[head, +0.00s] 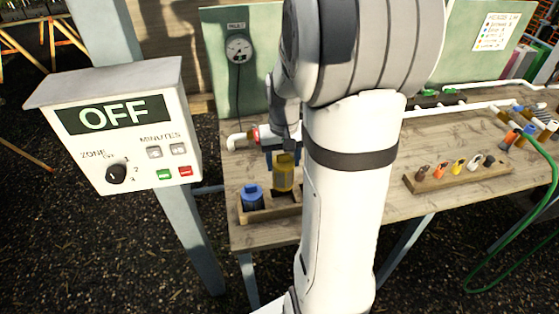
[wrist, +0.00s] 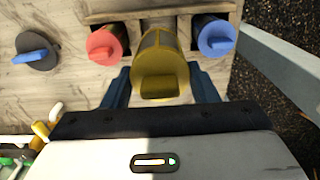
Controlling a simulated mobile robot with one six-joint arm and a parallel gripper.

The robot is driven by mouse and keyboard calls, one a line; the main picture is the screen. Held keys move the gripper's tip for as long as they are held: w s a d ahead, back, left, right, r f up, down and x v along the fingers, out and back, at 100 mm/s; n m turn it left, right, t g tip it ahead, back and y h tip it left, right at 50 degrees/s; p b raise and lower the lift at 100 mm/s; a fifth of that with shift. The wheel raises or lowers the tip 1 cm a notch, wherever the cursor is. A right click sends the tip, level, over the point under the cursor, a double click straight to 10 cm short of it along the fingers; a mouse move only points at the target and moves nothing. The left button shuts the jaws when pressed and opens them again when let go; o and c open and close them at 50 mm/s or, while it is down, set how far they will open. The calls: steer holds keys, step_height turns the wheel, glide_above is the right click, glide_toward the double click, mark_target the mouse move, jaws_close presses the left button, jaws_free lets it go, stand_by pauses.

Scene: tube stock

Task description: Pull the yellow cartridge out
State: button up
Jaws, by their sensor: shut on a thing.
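The yellow cartridge (head: 284,175) is upright between the fingers of my gripper (head: 284,153), above the wooden rack (head: 272,212) at the table's left front. In the wrist view my gripper (wrist: 162,88) has a blue finger on each side of the yellow cartridge (wrist: 160,62), shut on its body below the cap. The cartridge stands higher than its neighbours. I cannot tell whether its lower end is clear of the rack. A blue cartridge (wrist: 213,36) and a red cartridge (wrist: 104,44) flank it in the rack. My arm hides the rack's right part in the head view.
A dark round piece with a blue handle (wrist: 37,50) is beside the rack. A control box (head: 120,125) reading OFF stands left of the table. A white pipe with a red fitting (head: 262,134) runs behind the rack. A small holder (head: 458,180) with coloured pieces is at right.

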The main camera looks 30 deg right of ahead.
steer(key=shift+r+p, duration=1.8)
steer(key=shift+r, duration=0.75)
